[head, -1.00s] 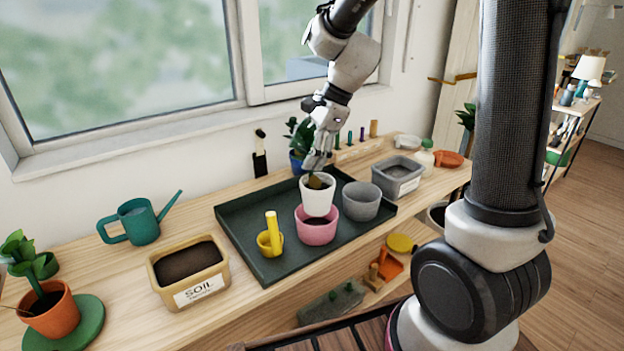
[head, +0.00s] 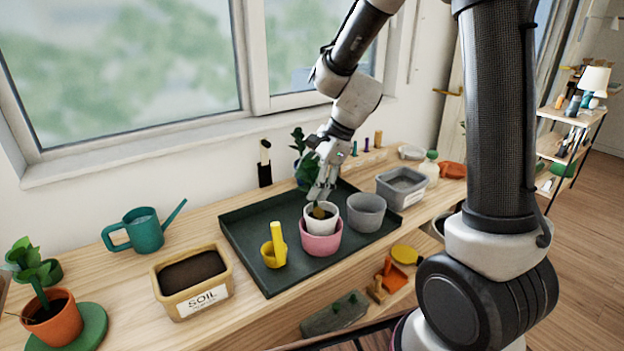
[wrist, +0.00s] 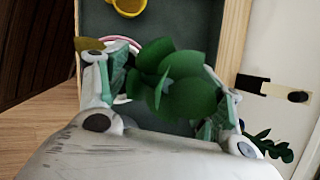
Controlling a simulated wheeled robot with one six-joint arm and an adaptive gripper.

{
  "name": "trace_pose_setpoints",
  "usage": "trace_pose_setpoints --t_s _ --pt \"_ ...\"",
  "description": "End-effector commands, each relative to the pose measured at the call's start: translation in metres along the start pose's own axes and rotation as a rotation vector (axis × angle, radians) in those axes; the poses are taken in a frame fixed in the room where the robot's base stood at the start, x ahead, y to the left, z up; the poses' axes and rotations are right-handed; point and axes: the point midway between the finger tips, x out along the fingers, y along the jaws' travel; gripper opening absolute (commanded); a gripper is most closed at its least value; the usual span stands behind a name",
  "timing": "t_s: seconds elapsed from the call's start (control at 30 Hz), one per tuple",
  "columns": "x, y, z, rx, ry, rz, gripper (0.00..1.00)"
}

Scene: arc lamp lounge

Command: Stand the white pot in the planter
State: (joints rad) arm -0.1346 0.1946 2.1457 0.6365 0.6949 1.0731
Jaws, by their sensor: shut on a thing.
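The white pot (head: 320,225), with a yellowish patch showing at its top, is upright in the head view. Its lower part is inside the pink planter (head: 321,244) on the dark tray (head: 245,235). My gripper (head: 321,196) is over the pot with its fingers down at the pot's top, shut on it. In the wrist view green leaves (wrist: 185,85) fill the space between my fingers (wrist: 160,90) and hide most of the pot. A bit of pink and white rim shows beside the left finger. Whether the pot's base touches the planter's floor is hidden.
A grey pot (head: 366,216) stands close on the right of the planter. A yellow cup (head: 270,256) with an upright yellow handle is on the left. A soil box (head: 190,290), a teal watering can (head: 145,231) and a grey bin (head: 401,190) stand around the tray.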

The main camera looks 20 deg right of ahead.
Motion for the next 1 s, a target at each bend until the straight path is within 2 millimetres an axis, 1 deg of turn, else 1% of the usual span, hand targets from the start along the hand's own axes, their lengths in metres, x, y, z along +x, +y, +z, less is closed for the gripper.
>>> trace_pose_setpoints --t_s 0.13,0.17,0.2,0.27,0.3,0.6,0.73,0.87,1.0 --pt "0.001 0.000 -0.001 0.000 0.000 -0.002 0.08" --pt "0.002 0.000 -0.001 0.000 0.000 -0.001 0.69" --pt "0.002 0.000 -0.001 0.000 0.000 -0.001 0.76" --pt "0.002 0.000 -0.001 0.000 0.000 -0.001 0.87" --pt "0.002 0.000 -0.001 0.000 0.000 -0.001 0.88" --pt "0.001 0.000 -0.001 -0.001 0.000 -0.001 0.88" --pt "-0.006 -0.002 0.003 -0.003 0.000 -0.002 0.88" --pt "-0.030 -0.003 0.004 -0.002 0.001 -0.006 0.88" --pt "-0.064 -0.003 0.004 -0.001 0.001 -0.006 0.88"
